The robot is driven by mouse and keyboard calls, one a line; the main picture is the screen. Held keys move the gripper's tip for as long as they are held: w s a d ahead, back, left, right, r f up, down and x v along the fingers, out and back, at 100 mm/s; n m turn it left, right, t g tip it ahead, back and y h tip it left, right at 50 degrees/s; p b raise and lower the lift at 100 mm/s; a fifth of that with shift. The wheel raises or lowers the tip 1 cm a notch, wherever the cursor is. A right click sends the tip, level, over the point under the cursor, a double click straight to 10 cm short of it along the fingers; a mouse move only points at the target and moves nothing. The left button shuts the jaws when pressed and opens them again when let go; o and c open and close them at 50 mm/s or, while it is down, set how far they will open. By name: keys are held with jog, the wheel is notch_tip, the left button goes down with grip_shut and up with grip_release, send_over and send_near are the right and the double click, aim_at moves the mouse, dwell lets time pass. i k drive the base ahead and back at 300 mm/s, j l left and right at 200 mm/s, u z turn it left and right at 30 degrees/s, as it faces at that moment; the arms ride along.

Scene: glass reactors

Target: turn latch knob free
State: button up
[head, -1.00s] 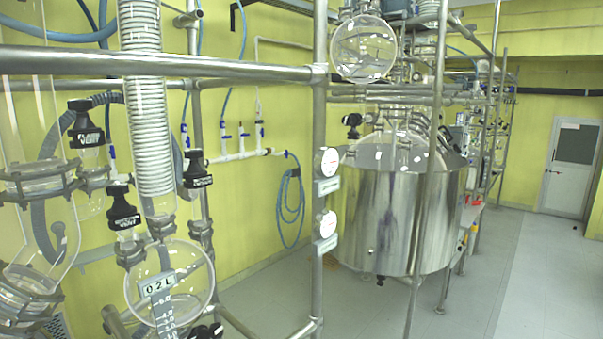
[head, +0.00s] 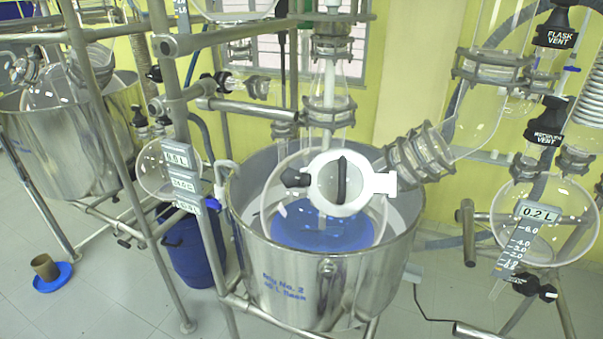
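A round white cover (head: 325,194) sits on the front of a large glass vessel (head: 283,215) near the middle of the head view. A black upright bar handle (head: 342,180) crosses the cover. A black knob (head: 295,177) sticks out at its left edge and looks like the latch knob. A white hinge-like block (head: 385,183) is at the right edge. The cover appears closed against the vessel. Blue contents (head: 320,232) show inside the glass below it. My gripper is not in view, and nothing touches the knob.
A steel tub (head: 300,295) surrounds the glass vessel. A metal post (head: 180,110) stands to its left. A round flask (head: 545,205) on a pipe frame is at right. A blue drum (head: 190,250) and a blue dish (head: 55,280) stand on the floor at left.

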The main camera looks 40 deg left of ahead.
aim_at(291, 178)
jog(key=u, duration=1.55)
